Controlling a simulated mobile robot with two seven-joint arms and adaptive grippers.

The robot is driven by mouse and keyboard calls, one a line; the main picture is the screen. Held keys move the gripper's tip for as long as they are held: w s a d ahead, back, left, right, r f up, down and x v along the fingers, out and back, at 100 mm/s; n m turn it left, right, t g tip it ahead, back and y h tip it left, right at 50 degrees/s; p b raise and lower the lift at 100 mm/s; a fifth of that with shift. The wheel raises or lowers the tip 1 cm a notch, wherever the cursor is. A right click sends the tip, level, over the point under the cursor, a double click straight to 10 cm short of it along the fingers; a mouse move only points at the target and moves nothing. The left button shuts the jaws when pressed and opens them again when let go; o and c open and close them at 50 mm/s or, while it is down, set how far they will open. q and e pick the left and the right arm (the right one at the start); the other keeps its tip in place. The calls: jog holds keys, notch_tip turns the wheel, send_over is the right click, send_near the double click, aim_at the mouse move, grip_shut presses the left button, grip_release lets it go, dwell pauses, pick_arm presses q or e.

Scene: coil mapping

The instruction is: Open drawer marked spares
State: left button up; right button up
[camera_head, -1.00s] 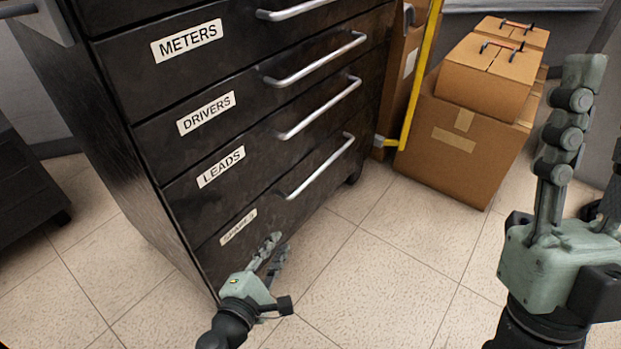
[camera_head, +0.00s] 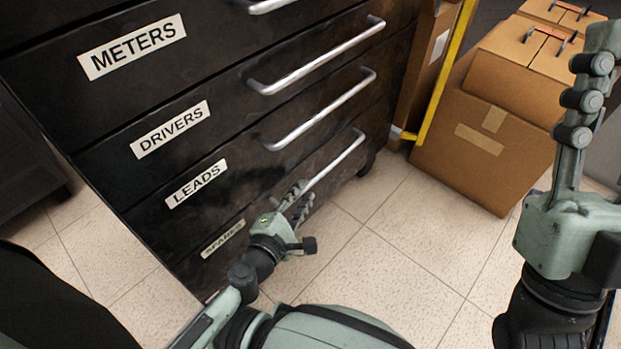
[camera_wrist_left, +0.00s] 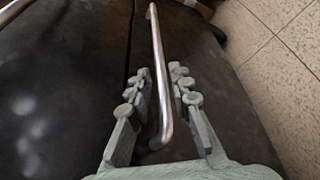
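The black cabinet's bottom drawer (camera_head: 268,215) carries a label (camera_head: 222,239), small and slanted, that appears to read SPARES. The drawer looks flush with the front. Its silver bar handle (camera_head: 340,156) runs up to the right. My left gripper (camera_head: 299,193) is at the near end of this handle. In the left wrist view, the handle bar (camera_wrist_left: 156,45) runs between the two spread fingers of the left gripper (camera_wrist_left: 160,73), with gaps visible beside it. My right gripper (camera_head: 602,45) points upward at the right, away from the cabinet; its finger opening cannot be judged.
Drawers marked METERS (camera_head: 131,46), DRIVERS (camera_head: 169,129) and LEADS (camera_head: 195,184) are above, with protruding handles. Cardboard boxes (camera_head: 485,150) and a yellow frame (camera_head: 445,70) stand to the right. The tiled floor (camera_head: 400,250) before the cabinet is clear.

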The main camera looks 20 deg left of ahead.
aim_at(306, 190)
pick_arm(q)
jog(key=shift+x, duration=2.1)
grip_shut()
